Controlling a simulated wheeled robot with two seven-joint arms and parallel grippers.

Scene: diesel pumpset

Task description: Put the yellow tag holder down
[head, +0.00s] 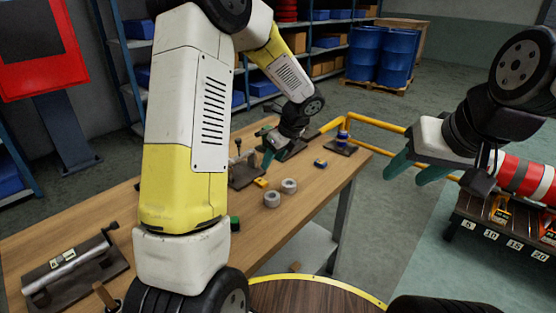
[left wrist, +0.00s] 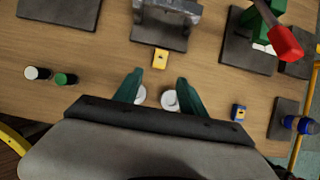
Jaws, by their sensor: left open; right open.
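The yellow tag holder (head: 260,182) is a small yellow block on the wooden table, in front of a dark fixture plate. In the left wrist view the yellow tag holder (left wrist: 160,58) lies ahead of my left fingertips, apart from them, with a small dark mark on top. My left gripper (head: 267,157) is over the table with its green fingers apart and empty; it also shows in the left wrist view (left wrist: 156,82). My right gripper (head: 414,170) is open and empty, off the table to the right.
Two pale rings (head: 272,199) lie near the yellow tag holder. Fixtures on dark plates (left wrist: 160,22) line the table's far side. A yellow rail (head: 375,121) stands beyond the table's right end.

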